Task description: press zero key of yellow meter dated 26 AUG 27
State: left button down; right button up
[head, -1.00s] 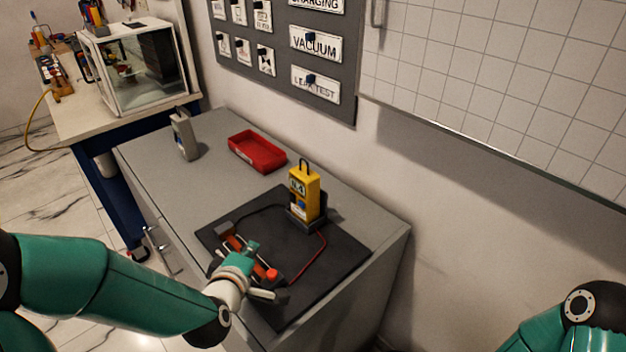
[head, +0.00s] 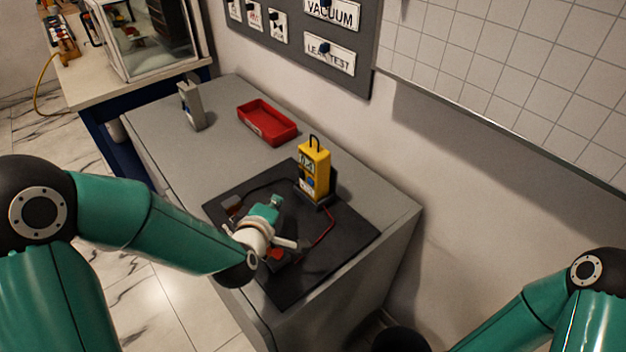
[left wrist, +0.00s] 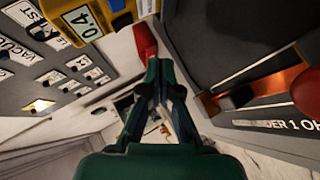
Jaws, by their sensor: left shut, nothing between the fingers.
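The yellow meter (head: 314,172) stands upright in a dark holder on the black mat, and its top has a black loop. In the left wrist view the yellow meter (left wrist: 62,20) is at the upper left, its display reading about 0.4. Its date label cannot be read, and I cannot make out which key is zero. My left gripper (head: 272,205) is shut and empty above the mat, to the left of the meter and apart from it. Its closed fingers (left wrist: 158,68) also show in the wrist view. My right gripper is out of view.
An orange-red fixture (left wrist: 265,88) lies on the mat (head: 325,262) below my left gripper, partly hidden. A red lead runs to the meter's holder. A red tray (head: 268,122) and a grey device (head: 191,106) stand farther back on the grey cabinet. A wall panel rises behind.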

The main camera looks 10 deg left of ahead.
aim_at(306, 180)
pick_arm(q)
jog(key=w+d, duration=0.1)
jog(key=w+d+p, duration=0.1)
jog(key=w, duration=0.1)
jog(key=shift+w+d, duration=0.3)
jog(key=shift+d, duration=0.1)
jog(key=shift+w+d, duration=0.6)
jog(key=shift+w, duration=0.15)
dwell(0.3)
jog(key=shift+w+d, duration=0.1)
dwell(0.3)
jog(key=shift+w+d+r, duration=0.1)
jog(key=shift+w+d, duration=0.05)
jog(key=shift+w, duration=0.1)
jog(key=shift+w+d, duration=0.35)
jog(key=shift+w, duration=0.1)
dwell(0.9)
jog(key=shift+s+a+b, duration=0.1)
jog(key=shift+b, duration=0.2)
jog(key=shift+s+a+b, duration=0.5)
jog(key=shift+s+a, duration=0.05)
jog(key=shift+s, duration=0.15)
